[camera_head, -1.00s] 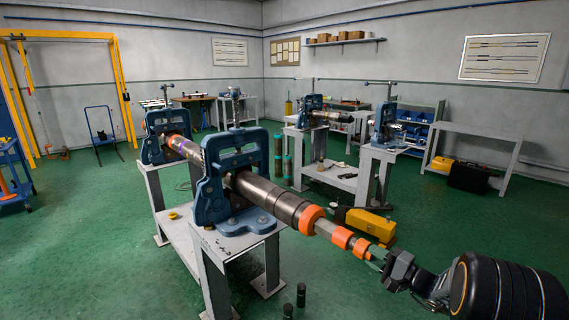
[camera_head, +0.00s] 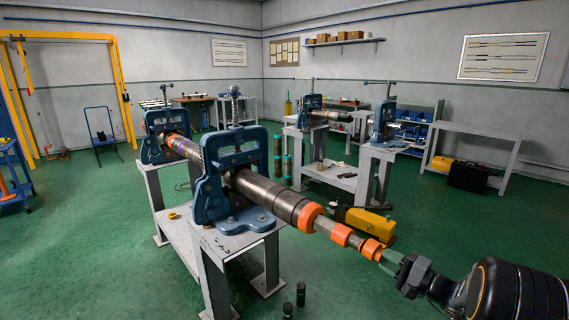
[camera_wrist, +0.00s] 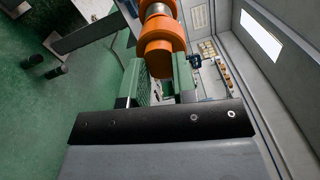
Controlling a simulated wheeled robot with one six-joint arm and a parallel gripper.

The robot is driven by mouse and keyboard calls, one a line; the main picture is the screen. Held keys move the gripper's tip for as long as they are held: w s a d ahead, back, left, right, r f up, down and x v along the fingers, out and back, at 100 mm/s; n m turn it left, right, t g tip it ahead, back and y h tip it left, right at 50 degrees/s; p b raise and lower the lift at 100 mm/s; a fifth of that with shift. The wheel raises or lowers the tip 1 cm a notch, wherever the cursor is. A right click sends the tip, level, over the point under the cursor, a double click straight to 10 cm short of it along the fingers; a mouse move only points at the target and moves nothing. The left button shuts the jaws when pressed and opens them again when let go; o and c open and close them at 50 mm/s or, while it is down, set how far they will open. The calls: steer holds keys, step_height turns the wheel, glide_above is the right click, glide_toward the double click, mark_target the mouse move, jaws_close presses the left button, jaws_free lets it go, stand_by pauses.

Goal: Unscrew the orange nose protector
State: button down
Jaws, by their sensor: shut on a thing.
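The orange nose protector (camera_head: 371,248) is at the near end of the long pipe tool (camera_head: 265,190), which lies level through the blue vise (camera_head: 237,175). A short dark, thinner section shows between it and the orange band (camera_head: 341,235) behind it. My gripper (camera_head: 387,261) is at the tool's end, in line with it, with its green jaws shut on the protector's outer end. In the wrist view the protector (camera_wrist: 158,55) sits between the green jaws of my gripper (camera_wrist: 161,78). A silvery stretch shows just beyond it. The inner thread is hidden.
A grey stand (camera_head: 245,245) carries the near vise. Two small dark cylinders (camera_head: 300,294) stand on the floor below the tool. A yellow toolbox (camera_head: 368,222) lies on the floor behind it. Green floor is clear at the front left.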

steer(key=shift+v, duration=0.8)
steer(key=shift+s+a+r, duration=0.1)
steer(key=shift+a+r, duration=0.05)
